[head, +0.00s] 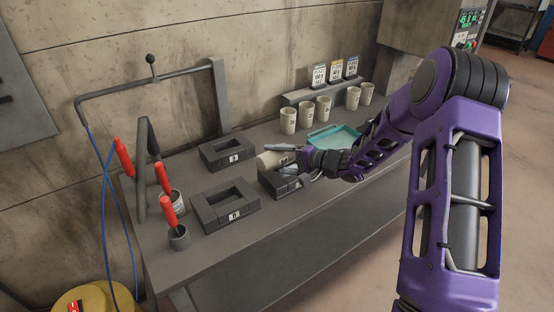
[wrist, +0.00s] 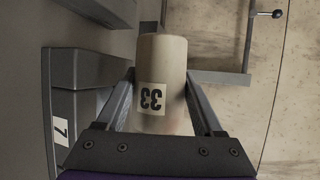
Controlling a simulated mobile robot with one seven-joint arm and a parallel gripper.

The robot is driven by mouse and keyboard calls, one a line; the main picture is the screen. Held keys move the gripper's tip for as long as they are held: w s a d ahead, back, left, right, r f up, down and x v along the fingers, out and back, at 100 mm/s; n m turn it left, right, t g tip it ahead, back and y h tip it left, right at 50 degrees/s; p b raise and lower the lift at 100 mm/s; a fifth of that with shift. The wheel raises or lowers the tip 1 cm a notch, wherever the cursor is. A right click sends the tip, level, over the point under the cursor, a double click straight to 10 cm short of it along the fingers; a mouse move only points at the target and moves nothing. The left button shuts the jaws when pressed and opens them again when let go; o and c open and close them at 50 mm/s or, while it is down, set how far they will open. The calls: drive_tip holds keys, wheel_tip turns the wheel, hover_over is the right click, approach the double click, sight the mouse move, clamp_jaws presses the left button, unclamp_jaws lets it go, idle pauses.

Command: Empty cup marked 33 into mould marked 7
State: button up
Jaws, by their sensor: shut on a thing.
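The cup marked 33 (wrist: 160,60) is a cream cylinder between the two fingers of my gripper (wrist: 160,78). Its label appears upside down in the wrist view. In the head view my gripper (head: 284,158) is shut on this cup (head: 268,161), which is tipped well over towards its side above the bench. The mould marked 7 (wrist: 72,117) is a dark block at the left of the wrist view. In the head view this mould (head: 290,187) sits just below the cup and gripper, partly hidden by them. I cannot see the cup's contents or the mould's cavity.
Two other dark moulds stand on the bench, one behind (head: 215,163) and one front left (head: 205,214). A teal tray (head: 345,128) lies right of the gripper. Several cream cups stand along the back. Red-handled tools (head: 168,212) stand in holders at the left.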

sight(267, 154)
drive_tip(key=n, duration=0.1)
drive_tip(key=n+h, duration=0.1)
drive_tip(key=s+a+n+h, duration=0.1)
drive_tip(key=shift+f+t, duration=0.4)
drive_tip(key=shift+s+a+r+n+t+h, duration=0.2)
drive_tip(key=shift+r+n+h, duration=0.15)
drive_tip(key=shift+n+h, duration=0.25)
drive_tip(key=shift+s+a+r+n+t+h, duration=0.1)
drive_tip(key=shift+a+r+n+t+h, duration=0.15)
drive_tip(key=shift+n+h, duration=0.3)
drive_tip(key=shift+w+f+n+b, duration=0.15)
drive_tip(key=shift+n+b, duration=0.2)
drive_tip(key=shift+b, duration=0.45)
drive_tip(key=b, duration=0.2)
drive_tip(key=r+n+t+h+b, duration=0.1)
drive_tip(key=b, duration=0.1)
drive_tip(key=shift+s+a, duration=0.1)
drive_tip(key=shift+s, duration=0.1)
drive_tip(key=r+n+t+h+b, duration=0.1)
drive_tip(key=n+b, duration=0.1)
drive_tip(key=b, duration=0.4)
drive_tip(key=shift+r+h, duration=0.25)
drive_tip(key=shift+r, duration=0.1)
drive_tip(key=shift+r+n+t+h, duration=0.35)
drive_tip(key=shift+r+n, duration=0.15)
drive_tip(key=shift+r, duration=0.15)
drive_tip(key=shift+r+n+t+h, duration=0.25)
drive_tip(key=shift+r+n+t, duration=0.15)
drive_tip(key=shift+n, duration=0.1)
